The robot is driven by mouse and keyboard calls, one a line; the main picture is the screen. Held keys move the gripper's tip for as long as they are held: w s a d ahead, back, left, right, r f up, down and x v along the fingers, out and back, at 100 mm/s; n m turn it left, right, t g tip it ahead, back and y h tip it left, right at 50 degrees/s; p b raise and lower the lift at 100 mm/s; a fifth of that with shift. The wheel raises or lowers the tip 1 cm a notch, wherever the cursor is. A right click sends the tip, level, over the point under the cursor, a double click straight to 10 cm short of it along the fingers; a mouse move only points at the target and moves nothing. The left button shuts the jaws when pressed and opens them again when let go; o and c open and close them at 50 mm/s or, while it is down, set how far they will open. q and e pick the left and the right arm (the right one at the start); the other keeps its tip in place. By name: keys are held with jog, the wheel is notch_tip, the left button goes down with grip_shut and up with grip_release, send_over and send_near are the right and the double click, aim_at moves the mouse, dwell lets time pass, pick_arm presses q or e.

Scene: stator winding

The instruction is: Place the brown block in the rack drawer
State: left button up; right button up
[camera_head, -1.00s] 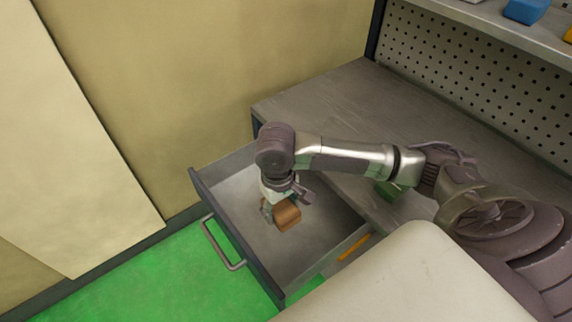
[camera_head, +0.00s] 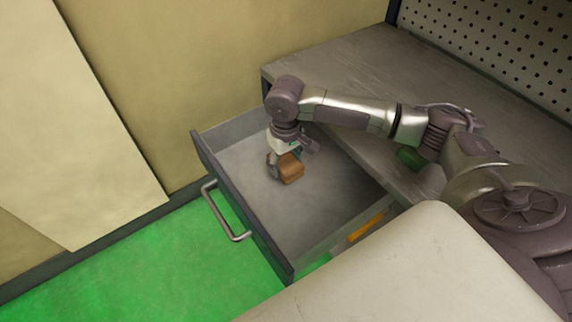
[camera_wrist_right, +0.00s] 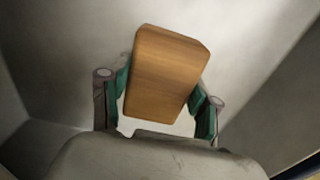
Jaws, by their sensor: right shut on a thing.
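The brown block (camera_head: 291,169) is inside the outline of the open rack drawer (camera_head: 318,215) in the head view. My right gripper (camera_head: 284,158) reaches down into the drawer and is shut on the block. In the right wrist view the block (camera_wrist_right: 165,75) sits tilted between the two green-padded fingers of the gripper (camera_wrist_right: 160,100), with the grey drawer interior behind it. I cannot tell whether the block touches the drawer floor. My left gripper is not in view.
The drawer's metal handle (camera_head: 226,214) faces the green floor (camera_head: 160,265). A grey worktop (camera_head: 350,90) with a perforated back panel (camera_head: 490,50) is above the drawer. A green object (camera_head: 410,157) lies on the worktop beside my arm. The rest of the drawer is empty.

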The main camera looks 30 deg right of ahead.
aim_at(285, 160)
jog(key=shift+f, duration=0.6)
jog(key=o, duration=1.3)
jog(key=shift+f, duration=0.15)
notch_tip(285, 160, up, 12)
jog(key=shift+r+p, duration=0.2)
jog(key=shift+p, duration=0.4)
